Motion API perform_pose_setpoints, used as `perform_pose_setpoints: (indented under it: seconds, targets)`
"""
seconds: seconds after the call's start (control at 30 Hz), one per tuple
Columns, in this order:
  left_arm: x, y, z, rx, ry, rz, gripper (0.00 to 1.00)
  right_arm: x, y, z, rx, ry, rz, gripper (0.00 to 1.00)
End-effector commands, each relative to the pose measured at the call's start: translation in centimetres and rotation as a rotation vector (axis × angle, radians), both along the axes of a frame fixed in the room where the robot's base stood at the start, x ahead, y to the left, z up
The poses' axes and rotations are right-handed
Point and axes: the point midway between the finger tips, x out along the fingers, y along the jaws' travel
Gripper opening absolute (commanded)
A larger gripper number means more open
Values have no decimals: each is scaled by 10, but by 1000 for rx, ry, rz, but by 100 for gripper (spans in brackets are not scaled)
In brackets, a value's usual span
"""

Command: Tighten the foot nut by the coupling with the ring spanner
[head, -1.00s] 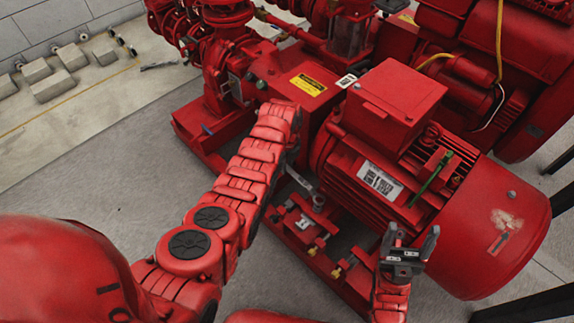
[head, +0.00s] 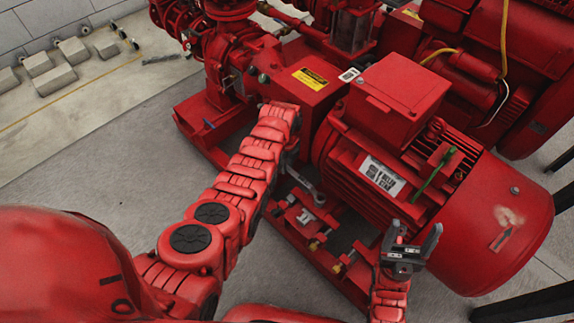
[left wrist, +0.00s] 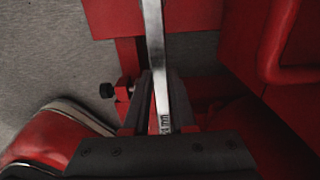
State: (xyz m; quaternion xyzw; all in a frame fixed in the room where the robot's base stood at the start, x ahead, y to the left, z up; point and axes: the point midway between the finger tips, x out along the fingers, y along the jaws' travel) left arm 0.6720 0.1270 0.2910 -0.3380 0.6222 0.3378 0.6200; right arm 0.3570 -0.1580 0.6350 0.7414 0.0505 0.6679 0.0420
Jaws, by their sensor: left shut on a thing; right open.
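The ring spanner (head: 302,181) is a silver bar by the motor's near foot. Its shank (left wrist: 154,40) also shows in the left wrist view, running up from between the fingers and out at the top edge. My left gripper (left wrist: 160,85) is shut on it; in the head view my own arm mostly hides these fingers. The red motor (head: 395,160) stands on the red base frame (head: 335,268). The foot nut by the coupling is not clearly seen, nor whether the spanner's ring is around it. My right gripper (head: 405,248) is open and empty in front of the motor.
The red coupling guard (head: 280,90) with a yellow label lies left of the motor. Brass-coloured bolts (head: 316,244) stick out along the base frame. A dark-headed bolt (left wrist: 107,90) is beside my left fingers. Grey floor (head: 120,150) is clear at the left.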

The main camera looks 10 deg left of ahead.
Motion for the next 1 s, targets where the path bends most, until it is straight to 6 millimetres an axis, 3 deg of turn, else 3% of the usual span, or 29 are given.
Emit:
perform_pose_setpoints:
  seconds: [1.0]
  targets:
    - [1, 0, -25, -1, -3, 0, 0, 0, 0, -19, 0, 0, 0, 70]
